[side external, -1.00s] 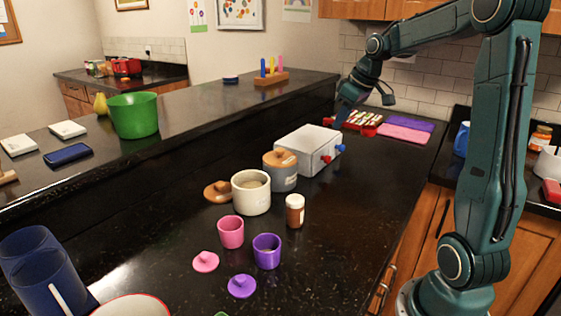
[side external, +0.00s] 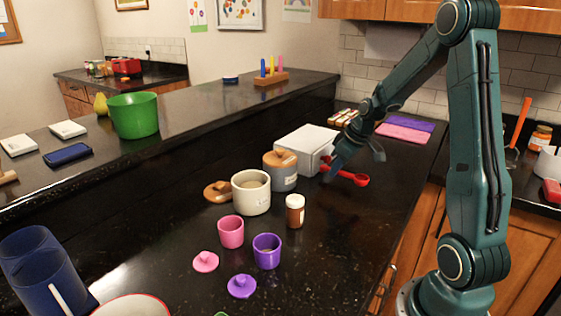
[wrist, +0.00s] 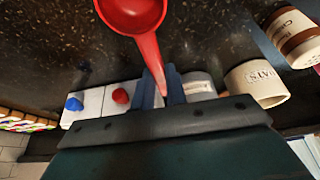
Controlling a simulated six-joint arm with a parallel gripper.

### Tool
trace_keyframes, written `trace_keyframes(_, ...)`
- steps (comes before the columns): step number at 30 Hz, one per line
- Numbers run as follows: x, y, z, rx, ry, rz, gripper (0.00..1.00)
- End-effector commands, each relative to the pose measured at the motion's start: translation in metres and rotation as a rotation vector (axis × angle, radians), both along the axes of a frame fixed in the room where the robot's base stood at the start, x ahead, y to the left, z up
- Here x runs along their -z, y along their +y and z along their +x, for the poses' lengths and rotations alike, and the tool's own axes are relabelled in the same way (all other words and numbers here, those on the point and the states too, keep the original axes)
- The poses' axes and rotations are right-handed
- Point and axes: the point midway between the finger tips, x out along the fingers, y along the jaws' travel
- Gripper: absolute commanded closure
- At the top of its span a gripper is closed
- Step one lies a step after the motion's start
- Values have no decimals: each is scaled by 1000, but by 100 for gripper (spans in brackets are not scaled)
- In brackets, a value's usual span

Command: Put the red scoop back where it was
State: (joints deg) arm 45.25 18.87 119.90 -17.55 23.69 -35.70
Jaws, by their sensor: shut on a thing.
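The red scoop (side external: 355,178) is held by its handle in my gripper (side external: 333,166), beside the right end of the white box in the side view. In the wrist view, the scoop's bowl (wrist: 133,12) is at the top, and its handle runs down between the fingers of my gripper (wrist: 160,88). The scoop appears to be above the dark counter; the exact gap cannot be told. The open cream jar (side external: 251,197), labelled OATS, stands to the left with pale contents inside. Its wooden lid (side external: 217,191) lies beside it.
The white box (side external: 303,143) has red (wrist: 120,95) and blue (wrist: 74,103) knobs. A grey jar (side external: 280,172) with a wooden lid and a small brown jar (side external: 295,211) stand nearby. Pink (side external: 230,231) and purple (side external: 266,250) cups are nearer the camera.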

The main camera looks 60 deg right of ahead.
Motion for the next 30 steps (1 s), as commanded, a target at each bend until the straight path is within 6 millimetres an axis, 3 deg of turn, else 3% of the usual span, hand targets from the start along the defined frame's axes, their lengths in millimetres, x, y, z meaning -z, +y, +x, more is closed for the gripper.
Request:
trace_keyframes(13, 17, 0, 0, -1, 0, 0, 100)
trace_keyframes(23, 51, 0, 0, -1, 0, 1, 100)
trace_keyframes(30, 54, 0, 0, -1, -2, -1, 100)
